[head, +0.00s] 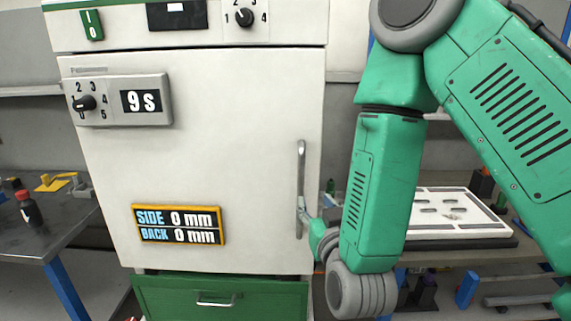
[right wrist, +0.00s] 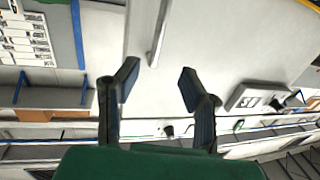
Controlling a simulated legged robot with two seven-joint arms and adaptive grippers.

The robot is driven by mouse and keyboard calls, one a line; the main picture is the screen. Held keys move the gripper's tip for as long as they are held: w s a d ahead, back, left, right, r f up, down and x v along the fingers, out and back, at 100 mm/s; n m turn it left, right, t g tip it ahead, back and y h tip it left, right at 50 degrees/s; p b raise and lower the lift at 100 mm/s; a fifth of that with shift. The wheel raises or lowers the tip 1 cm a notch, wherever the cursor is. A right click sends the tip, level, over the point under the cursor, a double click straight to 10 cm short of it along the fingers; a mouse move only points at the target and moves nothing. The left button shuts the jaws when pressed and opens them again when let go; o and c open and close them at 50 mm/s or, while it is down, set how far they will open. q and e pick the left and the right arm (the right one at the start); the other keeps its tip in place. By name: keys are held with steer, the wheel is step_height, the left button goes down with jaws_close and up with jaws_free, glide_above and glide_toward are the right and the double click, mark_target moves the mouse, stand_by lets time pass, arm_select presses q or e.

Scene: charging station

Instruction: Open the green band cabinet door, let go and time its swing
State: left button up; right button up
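The white cabinet door (head: 220,140) faces me and looks shut or nearly shut. Green trim (head: 90,4) shows along the cabinet's top edge. A grey vertical bar handle (head: 301,170) is at the door's right side; it also shows in the right wrist view (right wrist: 160,35). My right gripper (head: 306,212) is at the handle's lower part. In the right wrist view its two fingers (right wrist: 158,84) are spread, with the bar's end just ahead of the gap. I cannot tell whether a finger touches the bar. My left gripper is out of view.
A timer box (head: 120,101) on the door reads 9 s. A door display (head: 178,225) reads side 0 mm, back 0 mm. A green drawer (head: 220,298) is below. A table (head: 50,230) stands left; a white tray (head: 455,230) lies right, behind my arm.

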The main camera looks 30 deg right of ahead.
mark_target(302, 174)
steer(key=b+x, duration=0.3)
steer(key=x, duration=0.4)
steer(key=b+x, duration=0.3)
steer(key=x, duration=0.4)
steer(key=shift+d+r, duration=0.2)
steer(key=shift+r, duration=0.05)
jaws_close()
